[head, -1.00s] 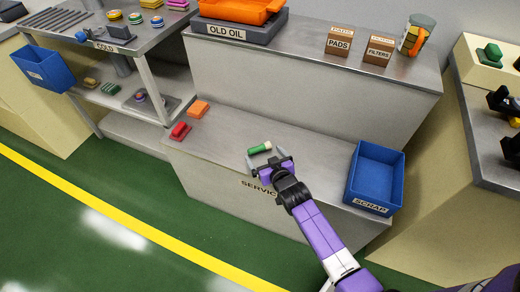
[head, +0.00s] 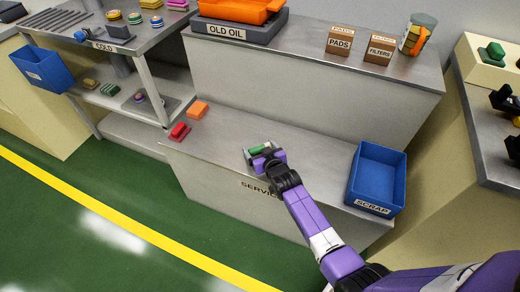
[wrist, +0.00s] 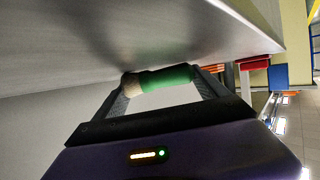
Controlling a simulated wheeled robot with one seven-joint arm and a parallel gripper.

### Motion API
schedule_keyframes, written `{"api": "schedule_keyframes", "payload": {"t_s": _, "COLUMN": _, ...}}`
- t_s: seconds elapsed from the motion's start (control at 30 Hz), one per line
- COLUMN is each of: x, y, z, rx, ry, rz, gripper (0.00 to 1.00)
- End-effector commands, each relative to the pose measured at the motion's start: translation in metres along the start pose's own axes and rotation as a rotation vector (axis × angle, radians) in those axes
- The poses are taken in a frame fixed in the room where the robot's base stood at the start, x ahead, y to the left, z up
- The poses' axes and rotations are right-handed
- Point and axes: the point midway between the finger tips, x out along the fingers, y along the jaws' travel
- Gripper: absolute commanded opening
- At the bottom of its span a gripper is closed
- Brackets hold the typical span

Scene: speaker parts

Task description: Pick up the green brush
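The green brush (head: 260,148) lies on the grey service bench (head: 310,173), a green cylinder with a pale end. In the wrist view the brush (wrist: 168,78) lies crosswise near the tips of my gripper (wrist: 160,95), its pale end at the left finger and its green part towards the right finger. My gripper (head: 262,155) is low over the bench at the brush, its fingers apart. The brush spans most of the gap; I cannot tell whether the fingers touch it. The gripper hides part of the brush in the head view.
A red block (head: 180,131) and an orange block (head: 197,110) lie on the bench to the left. A blue scrap bin (head: 376,180) stands at its right end. The bench between bin and gripper is clear. A raised shelf wall (head: 310,95) rises behind.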

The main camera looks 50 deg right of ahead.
Motion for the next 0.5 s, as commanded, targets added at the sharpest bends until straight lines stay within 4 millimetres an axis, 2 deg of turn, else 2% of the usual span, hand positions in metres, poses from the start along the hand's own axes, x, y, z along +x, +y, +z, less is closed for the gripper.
{"api": "schedule_keyframes", "payload": {"t_s": 0.03, "x": 0.0, "y": 0.0, "z": 0.0, "rx": 0.0, "ry": 0.0, "rz": 0.0, "gripper": 0.49}}
{"api": "schedule_keyframes", "payload": {"t_s": 0.1, "x": 0.0, "y": 0.0, "z": 0.0, "rx": 0.0, "ry": 0.0, "rz": 0.0, "gripper": 0.36}}
{"api": "schedule_keyframes", "payload": {"t_s": 0.37, "x": -0.001, "y": 0.0, "z": -0.002, "rx": 0.0, "ry": 0.001, "rz": 0.0, "gripper": 0.36}}
{"api": "schedule_keyframes", "payload": {"t_s": 0.5, "x": -0.004, "y": 0.001, "z": -0.011, "rx": 0.0, "ry": 0.001, "rz": 0.0, "gripper": 0.36}}
